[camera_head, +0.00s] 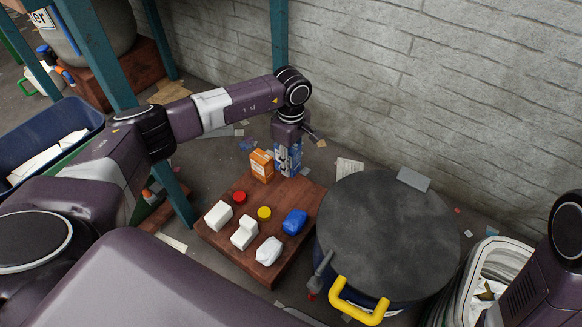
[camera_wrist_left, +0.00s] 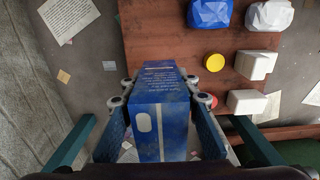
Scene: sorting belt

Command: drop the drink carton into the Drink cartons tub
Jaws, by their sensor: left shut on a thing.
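My left gripper (camera_head: 287,141) points down at the far end of a wooden board and is shut on a blue drink carton (camera_head: 290,158). In the left wrist view the blue carton (camera_wrist_left: 160,108) stands between the two fingers (camera_wrist_left: 160,92), with pale print on its sides. The carton is upright at the board's far edge; I cannot tell whether it touches the board. An orange carton (camera_head: 262,166) stands just left of it. No tub with a readable Drink cartons label shows. My right gripper is out of view.
The board (camera_head: 211,236) holds several white, blue, red and yellow pieces. A drum with a dark lid (camera_head: 385,225) and yellow handle stands right of it. A blue tub (camera_head: 88,113) with white items is at the left. A teal post (camera_head: 279,35) and brick wall stand behind.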

